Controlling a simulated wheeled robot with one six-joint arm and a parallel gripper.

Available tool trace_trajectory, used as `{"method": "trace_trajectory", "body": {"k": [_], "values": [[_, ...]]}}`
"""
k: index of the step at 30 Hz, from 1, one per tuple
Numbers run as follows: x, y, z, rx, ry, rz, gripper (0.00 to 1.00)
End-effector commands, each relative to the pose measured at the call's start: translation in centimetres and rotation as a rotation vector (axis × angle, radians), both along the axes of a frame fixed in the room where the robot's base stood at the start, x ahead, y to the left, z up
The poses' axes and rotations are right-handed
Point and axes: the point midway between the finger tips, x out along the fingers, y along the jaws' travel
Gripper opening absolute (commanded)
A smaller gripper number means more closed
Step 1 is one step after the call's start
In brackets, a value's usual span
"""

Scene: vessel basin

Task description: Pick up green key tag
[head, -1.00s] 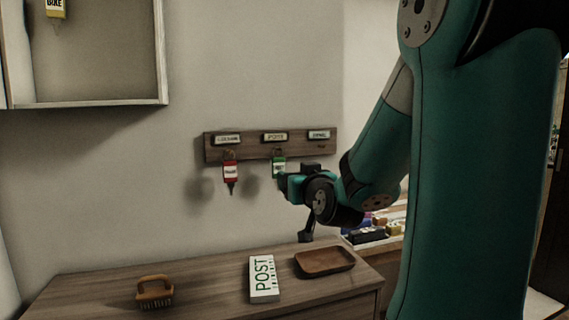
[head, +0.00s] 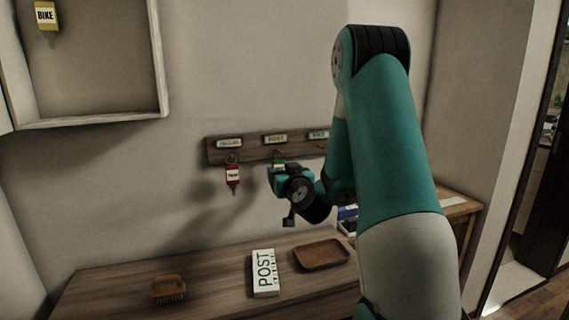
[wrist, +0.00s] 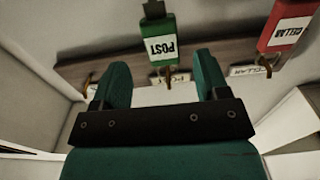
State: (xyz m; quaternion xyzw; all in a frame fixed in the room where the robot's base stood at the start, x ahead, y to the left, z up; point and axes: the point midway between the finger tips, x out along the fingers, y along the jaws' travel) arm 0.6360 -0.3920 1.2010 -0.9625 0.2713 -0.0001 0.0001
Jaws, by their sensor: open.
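The green key tag (wrist: 160,38) with its white POST label hangs on the wall rack (head: 216,153), upside down in the wrist view. In the head view, only a small green part (head: 279,164) shows above my gripper, which hides the rest. My gripper (wrist: 161,74) is open, with one finger to each side of the tag's line. The tag appears just beyond the fingertips and is not gripped. In the head view my gripper (head: 277,176) is at the rack's middle hook.
A red key tag (head: 233,175) hangs close by on the left hook. The right hook looks empty. A yellow BIKE tag (head: 46,16) hangs in the wall cabinet (head: 160,60). A brush (head: 169,289), POST box (head: 265,272) and brown tray (head: 321,254) are on the table below.

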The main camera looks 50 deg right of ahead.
Motion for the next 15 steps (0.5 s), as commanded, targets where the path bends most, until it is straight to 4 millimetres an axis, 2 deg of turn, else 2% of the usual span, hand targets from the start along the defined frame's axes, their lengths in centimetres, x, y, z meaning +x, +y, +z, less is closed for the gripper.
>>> {"method": "trace_trajectory", "body": {"k": [9, 15], "values": [[3.2, -1.9, 0.6, 0.002, 0.001, 0.0, 0.68], [4.3, -2.6, 0.2, 0.001, 0.001, 0.0, 0.68]]}}
